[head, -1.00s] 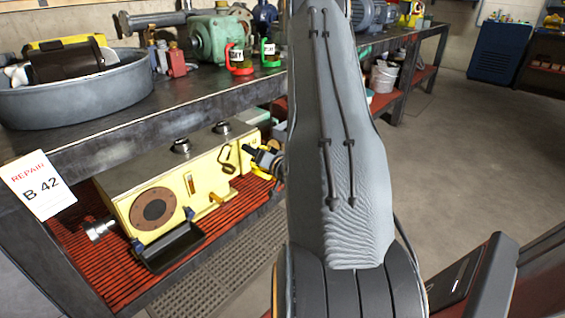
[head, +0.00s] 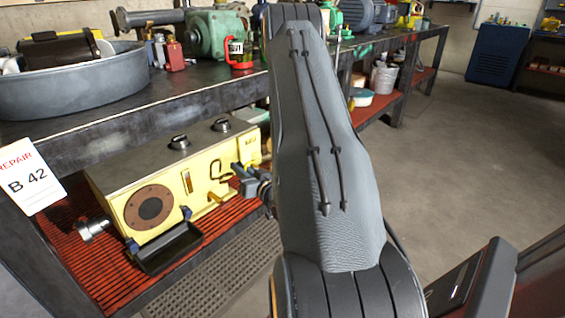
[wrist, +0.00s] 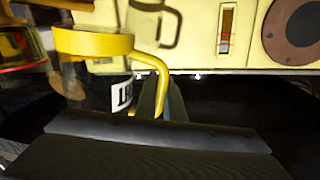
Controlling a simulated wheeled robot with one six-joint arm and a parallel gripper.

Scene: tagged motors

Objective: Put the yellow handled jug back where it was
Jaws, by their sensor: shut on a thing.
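The yellow handled jug (wrist: 92,70) is at the left of the wrist view, a clear jug with a yellow rim and handle and a white label with dark letters. My gripper (wrist: 166,98) is shut on the jug's yellow handle. The jug looks upright; its base is dark and I cannot tell whether it touches anything. A red handled jug (head: 238,54) stands on the bench, left of my arm.
The dark bench (head: 120,105) carries a grey round tub (head: 70,98) and a green machine part (head: 215,32). A cream machine (head: 165,178) with a brown disc sits on the red lower shelf; it also shows behind the jug in the wrist view (wrist: 205,35). Open floor lies right.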

